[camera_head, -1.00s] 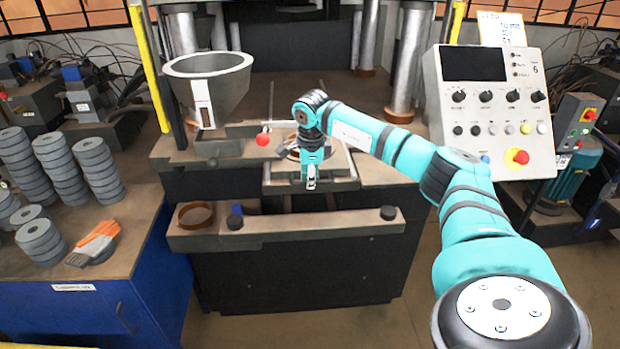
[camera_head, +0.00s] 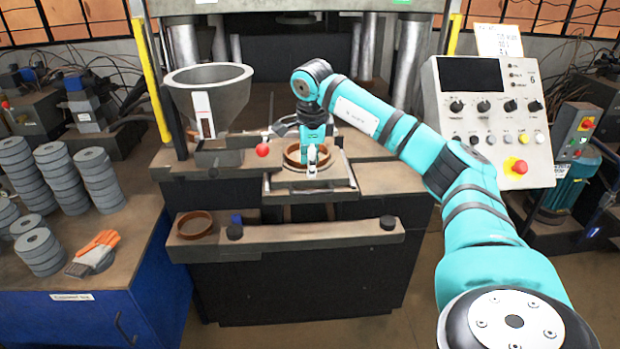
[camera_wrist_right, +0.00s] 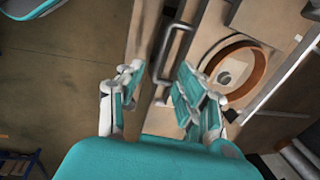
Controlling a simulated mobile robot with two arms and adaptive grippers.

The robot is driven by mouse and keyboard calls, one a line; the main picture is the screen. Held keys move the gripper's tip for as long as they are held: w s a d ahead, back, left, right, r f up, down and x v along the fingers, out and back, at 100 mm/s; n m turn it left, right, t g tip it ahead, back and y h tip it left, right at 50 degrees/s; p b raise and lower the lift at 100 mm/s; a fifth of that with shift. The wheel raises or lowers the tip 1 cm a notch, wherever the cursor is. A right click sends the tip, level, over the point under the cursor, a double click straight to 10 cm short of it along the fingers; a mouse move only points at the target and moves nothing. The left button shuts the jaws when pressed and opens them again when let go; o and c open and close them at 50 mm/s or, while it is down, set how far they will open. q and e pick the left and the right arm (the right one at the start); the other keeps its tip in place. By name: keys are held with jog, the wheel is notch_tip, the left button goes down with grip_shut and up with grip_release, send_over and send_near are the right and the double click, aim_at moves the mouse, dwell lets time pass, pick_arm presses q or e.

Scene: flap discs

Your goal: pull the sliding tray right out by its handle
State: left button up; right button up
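The sliding tray (camera_head: 345,184) is a flat metal plate at the front of the press. A brown ring (camera_head: 291,160) sits on it; the ring also shows in the right wrist view (camera_wrist_right: 258,72). My right gripper (camera_head: 312,165) hangs over the tray in front of the ring. In the right wrist view my right gripper (camera_wrist_right: 160,78) is open and empty, its fingers apart. A grey bar handle (camera_wrist_right: 170,50) lies just beyond the fingertips, roughly in line with the gap. Whether it touches them cannot be told. My left gripper is out of view.
A hopper (camera_head: 225,95) stands left of the tray, with a red ball knob (camera_head: 262,150) between. A ledge (camera_head: 310,233) with a second ring (camera_head: 194,224) runs below in front. The control panel (camera_head: 490,125) is at right. Disc stacks (camera_head: 60,175) and a glove (camera_head: 94,252) lie on the left bench.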

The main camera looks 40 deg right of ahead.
jog(key=shift+s+a+r, duration=0.1)
jog(key=shift+r, duration=0.65)
jog(key=shift+s+a+r, duration=0.1)
jog(key=shift+r, duration=0.6)
